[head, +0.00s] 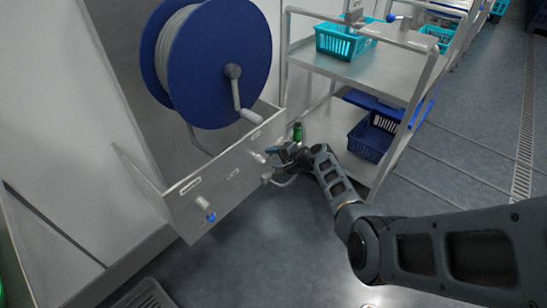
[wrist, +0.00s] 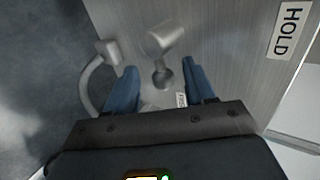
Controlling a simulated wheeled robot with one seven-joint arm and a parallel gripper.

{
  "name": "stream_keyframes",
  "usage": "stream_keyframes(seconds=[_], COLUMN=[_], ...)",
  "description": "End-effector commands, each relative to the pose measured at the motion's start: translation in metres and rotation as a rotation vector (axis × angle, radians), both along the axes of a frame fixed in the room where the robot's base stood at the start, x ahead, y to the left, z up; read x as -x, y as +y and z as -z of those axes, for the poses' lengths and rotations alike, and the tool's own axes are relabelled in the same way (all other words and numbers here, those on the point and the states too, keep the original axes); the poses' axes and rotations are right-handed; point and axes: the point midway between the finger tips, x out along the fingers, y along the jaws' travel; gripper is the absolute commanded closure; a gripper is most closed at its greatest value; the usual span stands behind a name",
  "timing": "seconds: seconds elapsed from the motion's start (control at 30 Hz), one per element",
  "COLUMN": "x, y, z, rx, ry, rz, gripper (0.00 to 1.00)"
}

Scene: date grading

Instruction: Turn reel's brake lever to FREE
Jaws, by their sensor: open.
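The blue reel (head: 218,65) with its grey crank stands above a metal panel (head: 225,178) in the head view. My gripper (head: 277,157) is at the panel's right end, and it also shows in the wrist view (wrist: 162,72). Its two blue fingers are open. A short grey lever (wrist: 165,38) with a darker rounded end lies in line with the gap between the fingers; I cannot tell whether they touch it. A HOLD label (wrist: 289,30) is on the panel at upper right. A small label (wrist: 181,100) between the fingers is partly hidden and unreadable.
A curved grey handle (wrist: 93,85) is left of the fingers. A blue-tipped knob (head: 211,216) sticks out at the panel's left end. A metal shelf rack (head: 385,72) with teal and blue crates stands close on the right. Open floor lies in front.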

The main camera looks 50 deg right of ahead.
Motion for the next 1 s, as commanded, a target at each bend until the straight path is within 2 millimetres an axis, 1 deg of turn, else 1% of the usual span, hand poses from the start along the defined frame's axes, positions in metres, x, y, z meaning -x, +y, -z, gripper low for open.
stream_keyframes(seconds=[0.03,0.2,0.3,0.43,0.6,1.0], x=[0.007,0.028,0.04,0.05,0.055,0.055], y=[0.0,-0.001,-0.002,-0.002,-0.002,-0.002], z=[-0.006,-0.02,-0.027,-0.034,-0.037,-0.037], rx=[0.001,0.002,0.001,0.002,0.0,0.0], ry=[0.001,0.001,0.001,0.0,0.001,0.0], rz=[-0.001,0.0,0.0,0.0,0.0,0.0], gripper=[0.46,0.46,0.46,0.46,0.46,0.46])
